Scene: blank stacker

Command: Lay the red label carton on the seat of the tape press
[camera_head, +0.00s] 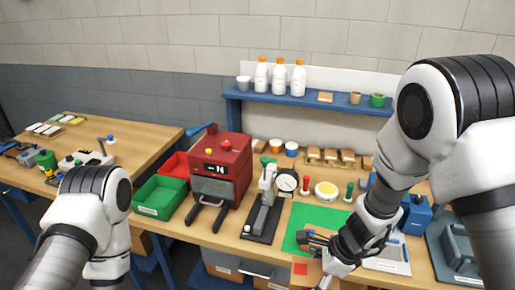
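A green mat (312,218) lies left of my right wrist. A dial gauge (287,181) stands behind the grey press. Green (160,196) and red (174,166) bins sit left. A blue shelf (310,101) holds white bottles. A blue-grey tray (455,253) is at the right.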

